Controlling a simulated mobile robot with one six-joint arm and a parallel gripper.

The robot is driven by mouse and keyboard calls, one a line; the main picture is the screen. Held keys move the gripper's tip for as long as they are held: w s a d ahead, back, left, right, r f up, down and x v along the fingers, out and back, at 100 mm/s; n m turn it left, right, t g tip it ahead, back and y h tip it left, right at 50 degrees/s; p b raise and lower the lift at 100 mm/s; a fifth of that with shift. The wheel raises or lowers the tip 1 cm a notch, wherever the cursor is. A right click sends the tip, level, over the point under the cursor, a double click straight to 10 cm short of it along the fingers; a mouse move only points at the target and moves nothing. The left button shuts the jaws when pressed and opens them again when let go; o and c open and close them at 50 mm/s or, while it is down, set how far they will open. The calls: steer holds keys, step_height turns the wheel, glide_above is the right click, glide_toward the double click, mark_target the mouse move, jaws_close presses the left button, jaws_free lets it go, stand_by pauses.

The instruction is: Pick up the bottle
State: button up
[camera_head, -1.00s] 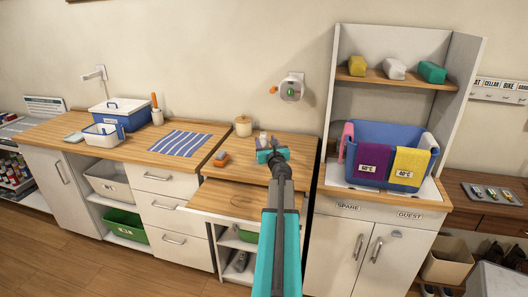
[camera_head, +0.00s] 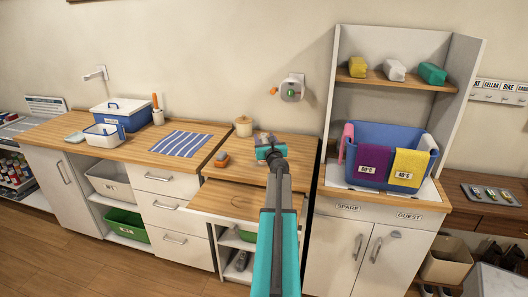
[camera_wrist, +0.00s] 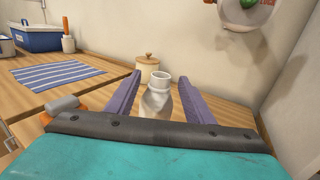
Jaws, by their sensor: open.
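A pale grey-white bottle (camera_wrist: 156,101) stands upright on the wooden counter, with its open mouth on top. In the wrist view it is between the two purple fingers of my gripper (camera_wrist: 160,78), with the fingers spread to either side and no clear contact. Its lower part is hidden by the gripper body. In the head view my gripper (camera_head: 264,142) is low over the middle counter, and the bottle is mostly hidden there.
A lidded tan jar (camera_head: 243,126) stands behind and left of the bottle. An orange-and-grey object (camera_head: 221,160) lies to the left. A round wall fixture (camera_head: 291,90) is above right. A blue tub with towels (camera_head: 382,143) stands to the right, and a striped cloth (camera_head: 181,144) lies left.

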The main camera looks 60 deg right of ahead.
steer(key=shift+w+d, duration=0.45)
steer(key=shift+w, duration=0.05)
steer(key=shift+c, duration=0.3)
jaws_close()
